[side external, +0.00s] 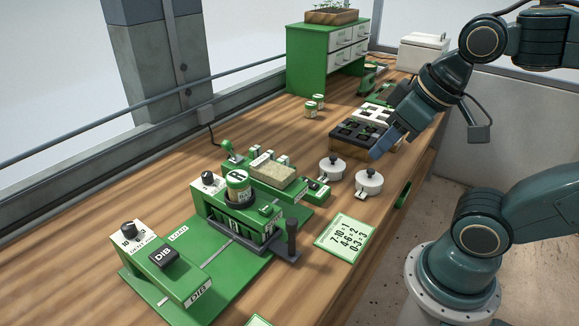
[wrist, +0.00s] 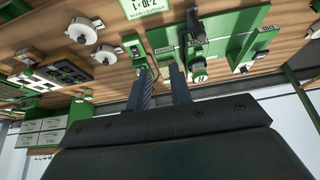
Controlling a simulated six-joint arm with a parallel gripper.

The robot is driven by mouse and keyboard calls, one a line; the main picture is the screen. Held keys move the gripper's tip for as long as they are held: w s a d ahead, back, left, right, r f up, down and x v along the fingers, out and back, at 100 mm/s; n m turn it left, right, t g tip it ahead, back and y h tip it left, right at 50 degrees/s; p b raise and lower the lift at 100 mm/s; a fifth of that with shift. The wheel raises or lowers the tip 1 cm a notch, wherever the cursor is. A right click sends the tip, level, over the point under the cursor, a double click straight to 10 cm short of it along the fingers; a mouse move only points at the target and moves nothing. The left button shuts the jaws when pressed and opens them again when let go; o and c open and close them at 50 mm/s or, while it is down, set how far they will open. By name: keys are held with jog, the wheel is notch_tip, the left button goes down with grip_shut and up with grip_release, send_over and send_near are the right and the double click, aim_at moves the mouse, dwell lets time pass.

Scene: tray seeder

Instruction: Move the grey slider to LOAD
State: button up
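The grey slider (side external: 270,246) is a dark carriage with an upright post handle at the front right of the green seeder base (side external: 235,262). It stands beside the slotted green unit under the round "R" canister (side external: 237,187). The LOAD label (side external: 178,233) is on the base to its left, between that unit and the DIB station (side external: 165,258). In the wrist view the slider's dark handle (wrist: 192,22) shows beyond my fingers. My gripper (side external: 378,150) is raised near the black cell trays, well away from the slider. Its fingers (wrist: 160,80) are apart with nothing between them.
Two white lidded pots (side external: 368,183) stand between my gripper and the seeder. A number card (side external: 344,237) lies at the table's front edge. Black cell trays (side external: 361,132) and a green drawer cabinet (side external: 326,57) are farther back.

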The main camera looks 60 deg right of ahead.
jog(key=o, duration=0.3)
jog(key=shift+w, duration=0.1)
jog(key=shift+o, duration=0.4)
jog(key=shift+w+a+r+m+g, duration=0.2)
jog(key=shift+w+a+m+g, duration=0.1)
jog(key=shift+w+a+m, duration=0.15)
jog(key=m+g, duration=0.5)
jog(key=m, duration=0.3)
send_over(292, 220)
jog(key=shift+a+f, duration=0.1)
jog(key=shift+f, duration=1)
jog(key=shift+f, duration=0.1)
notch_tip(292, 220, down, 14)
jog(key=shift+r, duration=0.2)
